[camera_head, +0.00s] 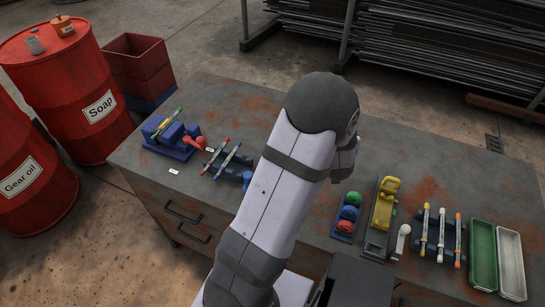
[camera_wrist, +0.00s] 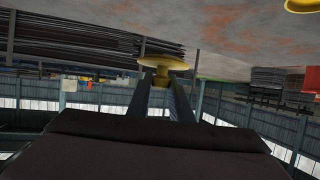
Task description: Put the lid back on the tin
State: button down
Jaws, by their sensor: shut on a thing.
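In the wrist view my gripper (camera_wrist: 160,82) is shut on a yellow lid (camera_wrist: 164,62), a round disc with a knob, held by the knob between the two fingertips. The lid appears clear of the bench top (camera_wrist: 225,30), though its height is hard to judge. Another yellow thing (camera_wrist: 302,5) is cut off at the top right corner; it may be the tin, but I cannot tell. In the head view my arm hides my gripper and the lid, and I cannot make out the tin.
The bench (camera_head: 260,110) holds a blue holder (camera_head: 172,138) and stick rack (camera_head: 222,160) at left. At right are a tray of coloured knobs (camera_head: 347,212), a yellow fixture (camera_head: 384,205), a second stick rack (camera_head: 440,235), a green tray (camera_head: 483,255) and a pale tray (camera_head: 511,263). The far middle is clear.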

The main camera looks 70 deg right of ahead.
jog(key=w+a+n+t+y, duration=0.3)
jog(key=w+a+n+t, duration=0.15)
jog(key=w, duration=0.35)
jog(key=w+a+n+t+y, duration=0.25)
jog(key=w+a, duration=0.25)
jog(key=w, duration=0.3)
jog(key=shift+n+h, duration=0.3)
jog(key=shift+h, duration=0.05)
jog(key=shift+s+d+f, duration=0.15)
jog(key=shift+f, duration=2.35)
jog(key=shift+f+p, duration=0.4)
jog(key=shift+f, duration=1.65)
jog(key=shift+f, duration=0.1)
jog(key=shift+f+b, duration=0.35)
jog(key=shift+f, duration=0.05)
